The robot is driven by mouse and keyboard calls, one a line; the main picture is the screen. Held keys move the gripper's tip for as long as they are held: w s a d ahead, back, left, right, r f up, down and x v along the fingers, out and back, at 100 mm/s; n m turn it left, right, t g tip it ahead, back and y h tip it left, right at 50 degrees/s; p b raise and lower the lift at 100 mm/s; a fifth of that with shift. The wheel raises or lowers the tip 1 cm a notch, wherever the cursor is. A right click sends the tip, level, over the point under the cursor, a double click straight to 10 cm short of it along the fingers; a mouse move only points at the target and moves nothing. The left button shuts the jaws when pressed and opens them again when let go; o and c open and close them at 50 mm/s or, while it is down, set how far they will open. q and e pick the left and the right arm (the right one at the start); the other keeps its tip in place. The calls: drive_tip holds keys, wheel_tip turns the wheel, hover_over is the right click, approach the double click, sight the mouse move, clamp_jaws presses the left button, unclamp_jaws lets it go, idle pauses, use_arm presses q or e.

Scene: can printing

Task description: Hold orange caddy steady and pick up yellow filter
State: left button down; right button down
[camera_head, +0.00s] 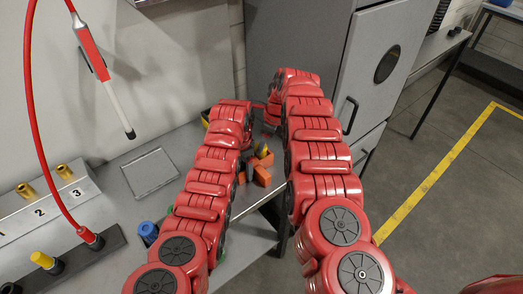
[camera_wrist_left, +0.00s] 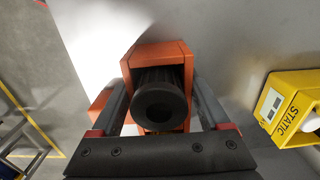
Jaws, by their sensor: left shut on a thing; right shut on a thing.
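The orange caddy (camera_head: 263,177) stands at the table's edge in the head view. A small yellow and dark piece (camera_head: 262,152), possibly the yellow filter, shows at it. In the left wrist view, the caddy (camera_wrist_left: 157,50) holds a black hollow cylinder (camera_wrist_left: 160,80), with a thin bit of yellow below it. My left gripper (camera_wrist_left: 165,103) is shut on the caddy, a finger on either side. In the head view, its tips are mostly behind my left arm. My right gripper (camera_head: 268,128) is above and beyond the caddy; its fingers and what they hold are hidden.
A yellow box marked STATIC (camera_wrist_left: 290,105) stands to the right in the left wrist view. A flat clear tray (camera_head: 150,172), a blue cylinder (camera_head: 148,231) and a numbered rack (camera_head: 45,212) are on the left. A grey cabinet (camera_head: 375,70) stands behind my right arm.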

drive_tip(key=shift+r, duration=0.1)
use_arm(q)
unclamp_jaws()
use_arm(e)
wheel_tip(320, 180, up, 10)
idle(0.3)
use_arm(q)
drive_tip(key=shift+r, duration=0.1)
wheel_tip(320, 180, up, 11)
drive_tip(key=shift+w+d+r, duration=0.1)
drive_tip(key=shift+r, duration=0.25)
